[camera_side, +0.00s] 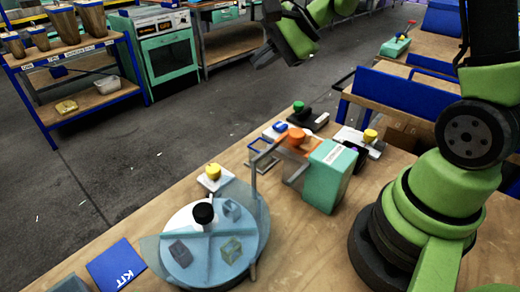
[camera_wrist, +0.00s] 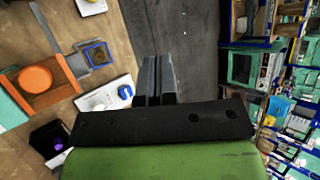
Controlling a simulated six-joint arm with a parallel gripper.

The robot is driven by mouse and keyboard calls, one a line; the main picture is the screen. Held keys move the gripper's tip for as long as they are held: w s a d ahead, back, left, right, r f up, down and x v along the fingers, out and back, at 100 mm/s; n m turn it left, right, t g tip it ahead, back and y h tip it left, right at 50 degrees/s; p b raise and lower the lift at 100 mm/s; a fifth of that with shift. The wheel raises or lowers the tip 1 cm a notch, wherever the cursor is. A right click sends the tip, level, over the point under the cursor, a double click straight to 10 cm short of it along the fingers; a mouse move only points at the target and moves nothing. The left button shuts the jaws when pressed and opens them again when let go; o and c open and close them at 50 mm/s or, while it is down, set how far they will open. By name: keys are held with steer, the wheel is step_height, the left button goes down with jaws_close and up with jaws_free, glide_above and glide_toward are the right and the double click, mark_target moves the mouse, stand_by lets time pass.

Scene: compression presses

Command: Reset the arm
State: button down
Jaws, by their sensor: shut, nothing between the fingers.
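My gripper (camera_wrist: 155,80) is shut and empty in the wrist view, its dark fingers together over the grey floor past the table edge. In the side view the gripper end (camera_side: 262,52) hangs high at the top, away from everything on the table. The green arm's base stands at the right.
A round blue divided tray (camera_side: 215,262) with small cubes and a black knob stands at the front. A blue KIT mat (camera_side: 117,265) lies left of it. Pads with yellow (camera_side: 213,171), green (camera_side: 298,106) and blue (camera_wrist: 125,91) pieces sit nearby. Shelves (camera_side: 90,100) stand across the floor.

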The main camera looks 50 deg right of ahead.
steer(key=s+a+r+n+g, duration=0.1)
steer(key=s+a+r+n, duration=0.6)
steer(key=s, duration=0.2)
steer(key=s+n+h, duration=0.3)
steer(key=s+n, duration=0.2)
steer(key=s, duration=0.6)
steer(key=shift+d+r+n, duration=0.3)
steer(key=shift+r+n, duration=0.1)
steer(key=shift+r, duration=0.05)
steer(key=shift+s, duration=0.1)
